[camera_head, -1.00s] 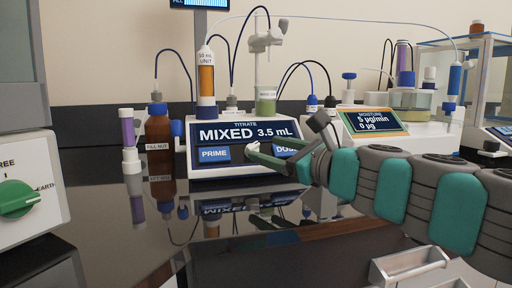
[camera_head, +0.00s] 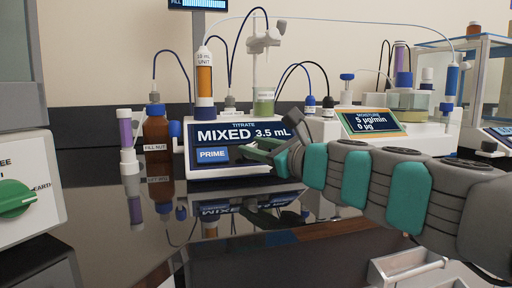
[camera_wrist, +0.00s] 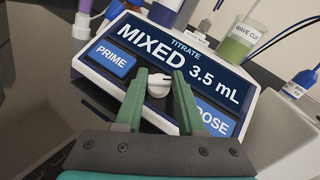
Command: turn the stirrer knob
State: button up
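The stirrer knob (camera_wrist: 158,83) is a small white knob on the sloped front of the titrator (camera_head: 240,129), between the blue PRIME and DOSE buttons. The wrist view shows it between the green fingertips of my gripper (camera_wrist: 161,80). The fingers stand apart, one on each side of the knob, with a gap between them below it. I cannot tell whether either finger touches it. In the head view my gripper (camera_head: 250,152) is at the titrator's front face and hides the knob and the DOSE button. The display reads MIXED 3.5 mL.
A moisture unit (camera_head: 374,123) is at the right. A panel with a green dial (camera_head: 14,198) is at far left.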

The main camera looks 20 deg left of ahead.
grip_shut()
jog(key=shift+w+r+n+p, duration=0.15)
jog(key=shift+n+p, duration=0.15)
jog(key=shift+p, duration=0.25)
jog(key=shift+g+p, duration=0.4)
jog(key=shift+p, duration=0.05)
jog(key=n+g+p, duration=0.2)
jog(key=n+p, duration=0.1)
jog(key=shift+w+d+r+y, duration=0.1)
jog(key=shift+r+y, duration=0.05)
jog(key=shift+y, duration=0.15)
jog(key=n+g, duration=0.1)
jog(key=n+g+p, duration=0.1)
jog(key=n, duration=0.1)
jog(key=n+g, duration=0.1)
jog(key=g, duration=0.1)
jog(key=shift+w+f+p, duration=0.15)
jog(key=shift+f+p, duration=0.1)
jog(key=shift+p, duration=0.15)
jog(key=n+g+h, duration=0.1)
jog(key=n+g, duration=0.1)
jog(key=n, duration=0.1)
jog(key=n+g+h, duration=0.1)
jog(key=n+g, duration=0.1)
jog(key=shift+w+r+n+h, duration=0.1)
jog(key=shift+r+n+h, duration=0.05)
jog(key=shift+n+h, duration=0.2)
jog(key=shift+n+g, duration=0.3)
jog(key=shift+n, duration=0.05)
